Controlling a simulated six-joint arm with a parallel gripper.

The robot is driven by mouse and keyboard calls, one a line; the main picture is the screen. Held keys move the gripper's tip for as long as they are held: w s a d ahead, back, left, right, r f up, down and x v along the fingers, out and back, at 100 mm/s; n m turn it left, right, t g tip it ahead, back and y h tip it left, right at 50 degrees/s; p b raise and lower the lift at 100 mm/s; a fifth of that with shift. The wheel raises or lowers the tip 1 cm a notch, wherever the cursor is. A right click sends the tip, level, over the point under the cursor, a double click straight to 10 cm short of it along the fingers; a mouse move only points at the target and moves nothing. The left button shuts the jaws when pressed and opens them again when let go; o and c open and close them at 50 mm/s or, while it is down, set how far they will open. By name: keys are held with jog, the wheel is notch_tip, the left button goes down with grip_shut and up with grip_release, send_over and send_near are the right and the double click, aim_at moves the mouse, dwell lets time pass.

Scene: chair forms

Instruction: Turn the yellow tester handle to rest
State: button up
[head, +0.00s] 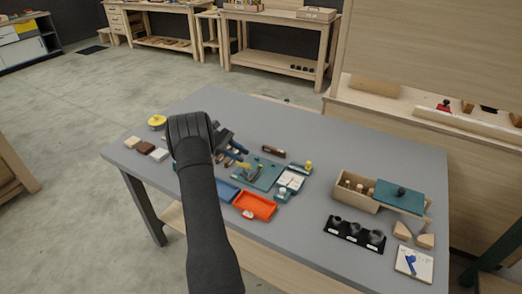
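A teal flat fixture (266,177) lies near the middle of the grey table. A small yellow part (244,171), which looks like the tester handle, is at its left side. My arm reaches in from the bottom and bends over the table. My gripper (240,158) is beyond the bend, low over the left edge of the fixture and close to the yellow part. The arm partly hides it. Its fingers are too small to tell open from shut, or whether they touch the yellow part. The handle's exact angle is unclear.
Blue (228,191) and orange (254,206) trays lie in front of the fixture. A white-faced unit (291,180) with a yellow-topped post (308,167) stands to its right. A wooden box (350,195) and black holder (354,235) are further right. The table's back middle is clear.

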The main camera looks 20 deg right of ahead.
jog(key=s+d+r, duration=0.7)
jog(key=s+d, duration=0.1)
jog(key=shift+d+r, duration=0.15)
jog(key=shift+d, duration=0.1)
jog(key=shift+y, duration=0.3)
notch_tip(320, 180, up, 7)
jog(key=t+y, duration=0.8)
jog(key=y, duration=0.2)
send_over(243, 168)
jog(key=f, duration=1.7)
jog(key=shift+w+d, duration=0.1)
jog(key=shift+w, duration=0.2)
jog(key=shift+c, duration=0.4)
grip_shut()
